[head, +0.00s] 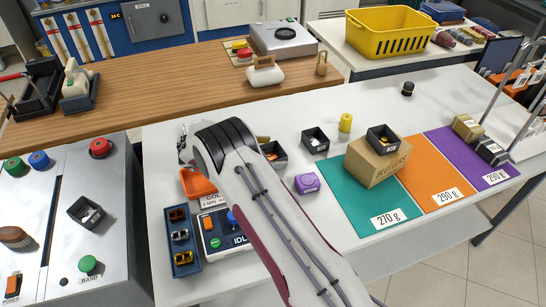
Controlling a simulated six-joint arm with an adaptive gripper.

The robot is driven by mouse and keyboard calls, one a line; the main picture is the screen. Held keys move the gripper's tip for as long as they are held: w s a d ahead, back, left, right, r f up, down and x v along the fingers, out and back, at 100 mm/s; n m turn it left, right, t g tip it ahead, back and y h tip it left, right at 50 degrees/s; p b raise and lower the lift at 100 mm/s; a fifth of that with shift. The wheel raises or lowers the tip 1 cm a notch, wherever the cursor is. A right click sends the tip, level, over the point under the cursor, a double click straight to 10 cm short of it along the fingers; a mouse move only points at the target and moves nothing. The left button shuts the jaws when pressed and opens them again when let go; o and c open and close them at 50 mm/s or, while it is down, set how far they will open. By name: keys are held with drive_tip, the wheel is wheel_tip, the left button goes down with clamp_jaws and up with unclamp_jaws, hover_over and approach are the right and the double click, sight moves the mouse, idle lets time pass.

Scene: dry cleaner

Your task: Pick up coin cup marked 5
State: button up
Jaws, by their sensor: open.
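Several small black square cups with white labels are in the head view, and their markings are too small to read, so I cannot tell which is the coin cup marked 5. One cup (315,141) stands on the white table, and another cup (383,139) sits on a cardboard box (376,164). A third cup (274,156) is partly hidden behind my arm. A further cup (85,212) is on the grey machine at left. My gripper (184,153) shows only in part beyond my wrist, above the table's left side. It is open, apart from these cups.
A yellow cylinder (346,122) and a purple block (307,183) stand near the cups. Green, orange and purple mats (478,156) cover the table's right. An orange tray (197,184) and control box (222,236) lie beside my arm. The table's back middle is clear.

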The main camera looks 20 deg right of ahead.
sight(272, 159)
drive_tip(key=c, duration=1.2)
drive_tip(key=shift+c, duration=0.2)
drive_tip(key=shift+r, duration=0.15)
wheel_tip(272, 159, up, 10)
idle(0.4)
